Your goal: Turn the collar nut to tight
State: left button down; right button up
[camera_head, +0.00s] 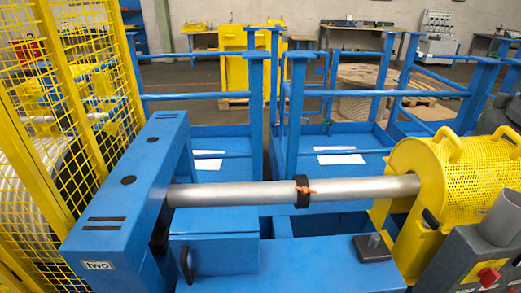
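A black ring (301,192), which looks like the collar nut, sits around a horizontal silver shaft (240,193), near its middle. A small orange piece (308,190) sticks out from the front of the ring to the right. The shaft runs from a blue housing (130,185) on the left to a yellow perforated guard (455,165) on the right. I cannot tell from this view how tight the ring is. Neither of my grippers is in view, and nothing touches the ring.
A blue box with a black handle (187,262) lies below the shaft. A dark block with a short peg (373,247) stands on the blue surface at front right. A grey box with a red button (488,276) is at bottom right. Yellow mesh fencing (75,90) stands left; blue rails stand behind.

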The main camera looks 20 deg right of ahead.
aim_at(304, 190)
jog(key=z, duration=0.55)
jog(key=k, duration=1.3)
jog(key=z, duration=1.25)
jog(key=i, duration=2.2)
jog(key=u, duration=0.85)
